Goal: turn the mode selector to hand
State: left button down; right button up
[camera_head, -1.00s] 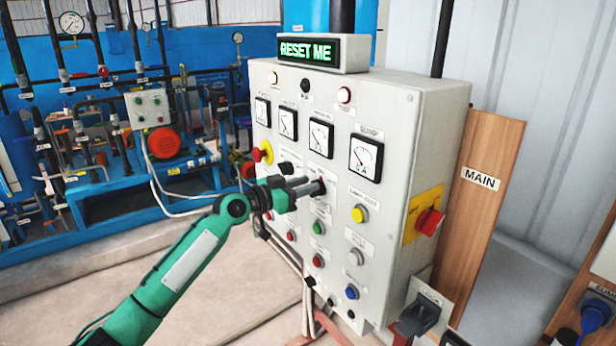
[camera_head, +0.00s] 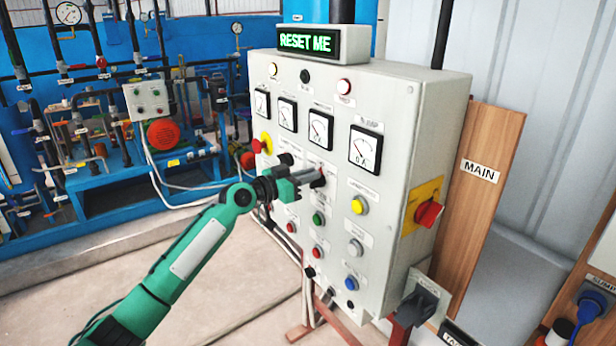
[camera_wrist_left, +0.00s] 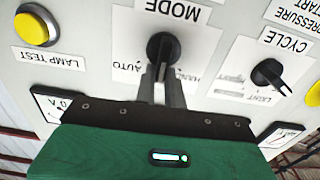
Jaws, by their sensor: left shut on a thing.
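The mode selector is a black round knob (camera_wrist_left: 163,47) under the upside-down MODE label in the left wrist view. The AUTO and HAND words sit on either side of the gripper's fingers there, partly hidden by them. In the head view the knob (camera_head: 319,181) shows only as a dark bit at the fingertips. My left gripper (camera_head: 316,176) reaches the panel from the left and is shut on this knob; its grey fingers (camera_wrist_left: 161,78) also show in the wrist view. The knob's exact pointing direction is hard to tell. My right gripper is not in view.
The grey control panel (camera_head: 395,95) carries meters, lamps and push buttons close around the fingers. The CYCLE selector (camera_wrist_left: 270,74) is beside the mode selector. A red-and-yellow main switch (camera_head: 428,212) is on the panel's side. A display (camera_head: 308,42) on top reads RESET ME.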

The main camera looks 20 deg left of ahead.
pick_arm(q)
jog(key=shift+f, duration=0.1)
jog(key=shift+w+a+f+n+b, duration=0.1)
jog(key=shift+w+a+n+b, duration=0.15)
jog(key=shift+n, duration=1.3)
jog(key=shift+w+a+f+n+b, duration=0.1)
jog(key=shift+a+n+b, duration=0.1)
jog(key=shift+n, duration=1.4)
jog(key=shift+w+a+f+n+b, duration=0.1)
jog(key=shift+w+a+n+b, duration=0.15)
jog(key=shift+n, duration=1.3)
jog(key=c, duration=1.5)
grip_release()
jog(key=shift+c, duration=0.2)
jog(key=shift+o, duration=0.3)
